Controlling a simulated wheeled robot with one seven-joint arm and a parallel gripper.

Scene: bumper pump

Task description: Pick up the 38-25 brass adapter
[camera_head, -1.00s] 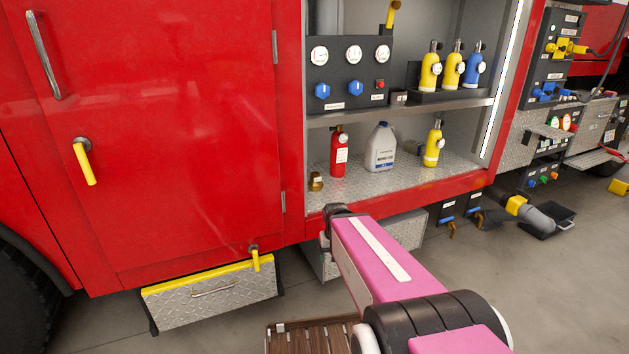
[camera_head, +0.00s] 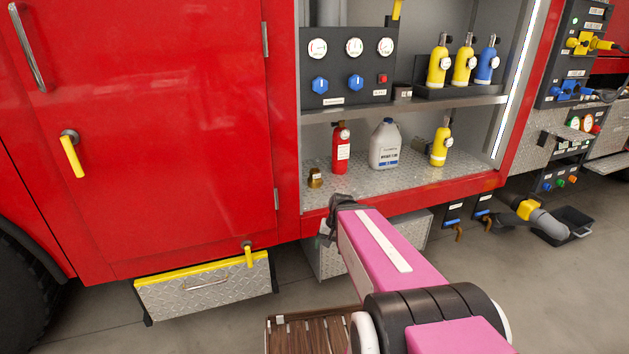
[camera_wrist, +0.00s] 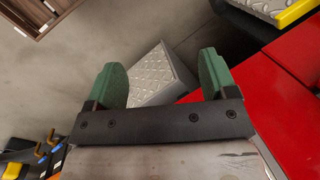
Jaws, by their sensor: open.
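The brass adapter (camera_head: 315,178) is a small brass-coloured piece with a pale label. In the head view it stands on the lower diamond-plate shelf (camera_head: 408,185), near its left end, just left of the red fire extinguisher. My gripper (camera_wrist: 163,80) shows in the wrist view with two green fingers spread apart and nothing between them. It points down past the truck's side, over a diamond-plate box (camera_wrist: 150,75). In the head view my arm hides the fingers; the wrist end is in front of the shelf's lower edge, apart from the adapter. The adapter is not in the wrist view.
A red extinguisher (camera_head: 341,148), a grey jug (camera_head: 385,145) and a yellow cylinder (camera_head: 440,144) stand on the same shelf. The closed red door (camera_head: 160,130) borders the compartment on the left. A wooden slatted crate (camera_head: 312,332) is on the floor below.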

